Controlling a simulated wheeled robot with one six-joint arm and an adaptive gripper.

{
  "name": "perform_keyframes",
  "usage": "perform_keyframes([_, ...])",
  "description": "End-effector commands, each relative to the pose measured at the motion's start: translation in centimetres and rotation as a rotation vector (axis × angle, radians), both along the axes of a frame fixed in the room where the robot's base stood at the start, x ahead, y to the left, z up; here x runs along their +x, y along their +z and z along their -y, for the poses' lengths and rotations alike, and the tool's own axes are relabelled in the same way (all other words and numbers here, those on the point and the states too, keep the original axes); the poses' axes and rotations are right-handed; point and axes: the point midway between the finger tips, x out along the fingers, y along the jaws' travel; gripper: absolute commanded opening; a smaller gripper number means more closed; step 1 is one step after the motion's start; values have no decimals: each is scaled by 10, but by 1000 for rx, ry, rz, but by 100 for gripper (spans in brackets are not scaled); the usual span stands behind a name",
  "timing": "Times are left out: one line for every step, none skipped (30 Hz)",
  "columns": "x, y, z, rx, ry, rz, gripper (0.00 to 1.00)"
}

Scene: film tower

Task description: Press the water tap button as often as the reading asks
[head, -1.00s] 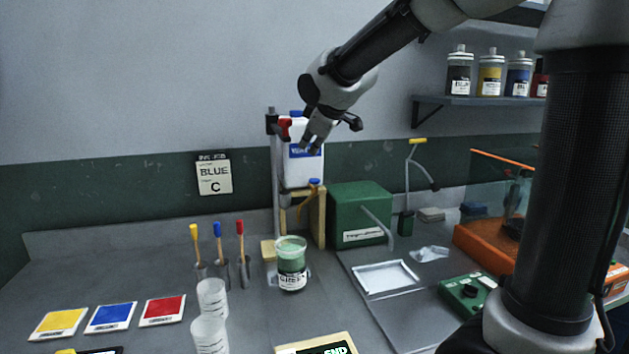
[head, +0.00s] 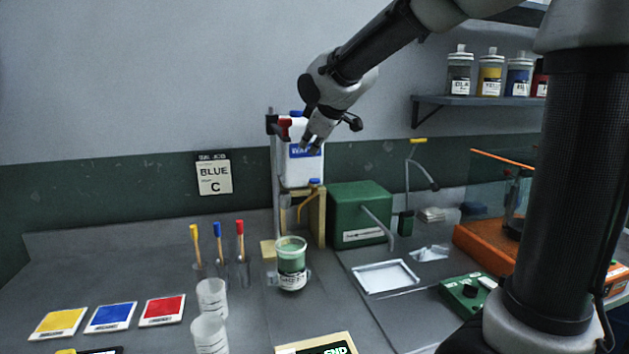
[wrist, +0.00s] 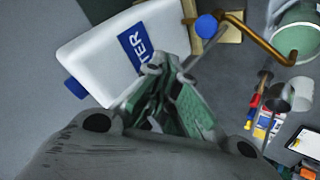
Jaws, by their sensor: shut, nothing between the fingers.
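The white water tank (head: 301,172) with a blue label stands on a wooden stand at the back; it also fills the upper left of the wrist view (wrist: 100,60). A round blue button (head: 314,181) tops the brass tap (head: 308,207). In the wrist view the blue button (wrist: 206,26) lies beyond and to the right of my fingertips. My gripper (head: 309,149) is shut and empty, pointing down in front of the tank's upper part, above the button and apart from it. A reading display (head: 330,349) is cut off at the bottom edge; its text is not fully legible.
A green box (head: 360,208) stands right of the tap. Clear cups (head: 211,298) and brushes (head: 218,243) are to the left. A wall card (head: 214,175) reads BLUE C.

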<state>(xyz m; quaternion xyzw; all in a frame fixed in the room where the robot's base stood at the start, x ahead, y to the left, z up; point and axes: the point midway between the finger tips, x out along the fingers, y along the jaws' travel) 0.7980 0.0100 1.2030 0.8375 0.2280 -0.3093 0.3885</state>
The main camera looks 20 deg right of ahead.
Motion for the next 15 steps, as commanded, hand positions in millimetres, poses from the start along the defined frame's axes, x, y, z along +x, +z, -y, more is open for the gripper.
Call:
perform_keyframes([0, 0, 0, 0, 0, 0, 0])
perform_keyframes([0, 0, 0, 0, 0, 0, 0])
perform_keyframes([0, 0, 0, 0, 0, 0, 0])
perform_keyframes([0, 0, 0, 0, 0, 0, 0])
perform_keyframes([0, 0, 0, 0, 0, 0, 0])
perform_keyframes([0, 0, 0, 0, 0, 0, 0])
perform_keyframes([0, 0, 0, 0, 0, 0, 0])
perform_keyframes([0, 1, 0, 0, 0, 0, 0])
perform_keyframes([1, 5, 0, 1, -1, 1, 0])
perform_keyframes([1, 10, 0, 1, -2, 2, 0])
perform_keyframes([1, 16, 0, 2, -1, 4, 0])
perform_keyframes([1, 23, 0, 2, -2, 3, 0])
perform_keyframes([1, 28, 0, 3, -1, 3, 0])
perform_keyframes([1, 32, 0, 2, 0, 1, 0])
perform_keyframes([1, 36, 0, 2, 1, 0, 0])
